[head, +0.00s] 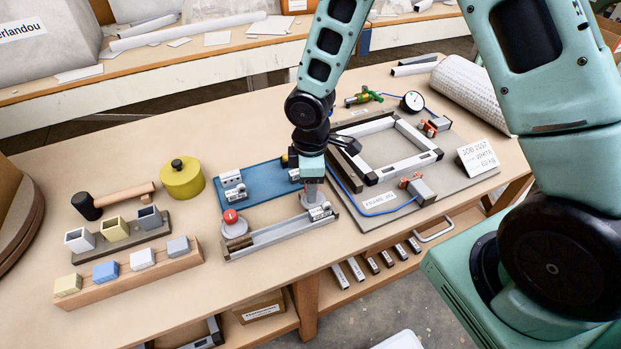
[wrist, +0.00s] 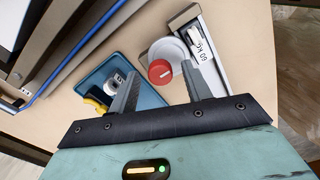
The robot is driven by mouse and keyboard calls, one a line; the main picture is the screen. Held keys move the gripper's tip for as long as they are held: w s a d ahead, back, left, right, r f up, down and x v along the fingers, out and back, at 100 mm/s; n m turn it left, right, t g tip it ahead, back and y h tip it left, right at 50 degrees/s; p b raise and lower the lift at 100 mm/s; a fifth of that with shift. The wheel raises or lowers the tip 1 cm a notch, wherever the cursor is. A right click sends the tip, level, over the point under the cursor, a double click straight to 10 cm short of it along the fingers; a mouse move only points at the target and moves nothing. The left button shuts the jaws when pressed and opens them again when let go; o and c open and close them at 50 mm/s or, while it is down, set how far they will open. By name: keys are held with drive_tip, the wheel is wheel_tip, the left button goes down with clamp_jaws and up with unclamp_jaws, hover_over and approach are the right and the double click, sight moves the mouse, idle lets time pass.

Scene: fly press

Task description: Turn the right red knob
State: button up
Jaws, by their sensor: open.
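The right red knob (wrist: 160,71), with a white pointer mark, sits on a round pale base (wrist: 168,50) in the wrist view. In the head view my gripper hides this knob; part of its grey base (head: 311,201) shows at the right end of the metal rail fixture. My gripper (head: 312,182) points down over it. In the wrist view my gripper (wrist: 163,72) is open, with one finger on each side of the knob. I cannot tell whether a finger touches it. The left red knob (head: 230,216) stands on its own base at the rail's left end.
A blue tray (head: 262,184) with small labelled metal parts lies just behind the rail fixture (head: 280,236). A board with a square metal frame (head: 385,147), clamps and a blue hose is close on the right.

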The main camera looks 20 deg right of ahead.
wheel_tip(320, 180, up, 17)
drive_tip(key=p, duration=0.2)
drive_tip(key=shift+r, duration=0.2)
idle(0.5)
drive_tip(key=s+a+r+m, duration=0.2)
drive_tip(key=s+a+m, duration=0.1)
drive_tip(key=s, duration=0.7)
drive_tip(key=s+a+r+m, duration=0.2)
drive_tip(key=s+a, duration=0.1)
drive_tip(key=s, duration=0.7)
drive_tip(key=shift+s+a+m+y, duration=0.25)
drive_tip(key=shift+m+y, duration=0.05)
drive_tip(key=shift+m, duration=0.1)
